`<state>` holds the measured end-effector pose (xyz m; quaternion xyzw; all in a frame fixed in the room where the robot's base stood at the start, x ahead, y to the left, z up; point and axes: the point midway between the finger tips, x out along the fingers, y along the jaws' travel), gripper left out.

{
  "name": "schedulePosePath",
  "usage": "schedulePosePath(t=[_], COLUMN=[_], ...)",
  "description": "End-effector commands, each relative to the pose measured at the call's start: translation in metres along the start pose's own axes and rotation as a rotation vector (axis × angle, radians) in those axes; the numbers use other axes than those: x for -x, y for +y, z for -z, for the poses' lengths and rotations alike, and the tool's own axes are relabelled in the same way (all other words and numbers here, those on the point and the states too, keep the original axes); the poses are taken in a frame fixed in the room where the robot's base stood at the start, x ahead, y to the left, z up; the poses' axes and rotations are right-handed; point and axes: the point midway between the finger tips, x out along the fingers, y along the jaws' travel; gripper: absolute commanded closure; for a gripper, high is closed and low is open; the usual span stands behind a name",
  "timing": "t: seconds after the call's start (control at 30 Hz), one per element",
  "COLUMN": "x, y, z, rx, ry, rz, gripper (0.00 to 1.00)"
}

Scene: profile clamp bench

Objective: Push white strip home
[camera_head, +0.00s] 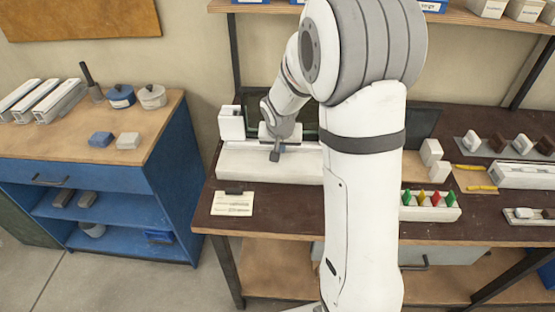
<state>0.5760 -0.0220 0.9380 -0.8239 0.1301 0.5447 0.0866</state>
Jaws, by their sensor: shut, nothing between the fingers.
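My gripper (275,155) is shut and empty, pointing down over a long white block-like fixture (250,172) on the dark bench top. Its fingertips are at or just above the fixture's upper face; I cannot tell whether they touch. A pale strip-like edge (240,146) runs along the back of the fixture's top. I cannot tell whether this is the white strip or how far in it sits. My arm hides the fixture's right end.
A white box (231,124) stands behind the fixture's left end. A card (232,203) lies in front. Right of my arm are a tray of coloured pieces (430,205) and white blocks (431,152). A blue cabinet (90,178) stands left.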

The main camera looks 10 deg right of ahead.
Motion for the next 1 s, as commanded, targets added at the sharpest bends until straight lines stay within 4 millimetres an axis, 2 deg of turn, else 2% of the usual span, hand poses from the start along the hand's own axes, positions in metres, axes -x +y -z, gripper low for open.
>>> schedulePosePath(t=[0.33,1.0], x=[0.005,0.05], y=[0.0,0.0], z=[-0.013,0.006], rx=[0.0,0.0], ry=[-0.002,-0.002], rz=[-0.001,-0.001], gripper=[1.0,1.0])
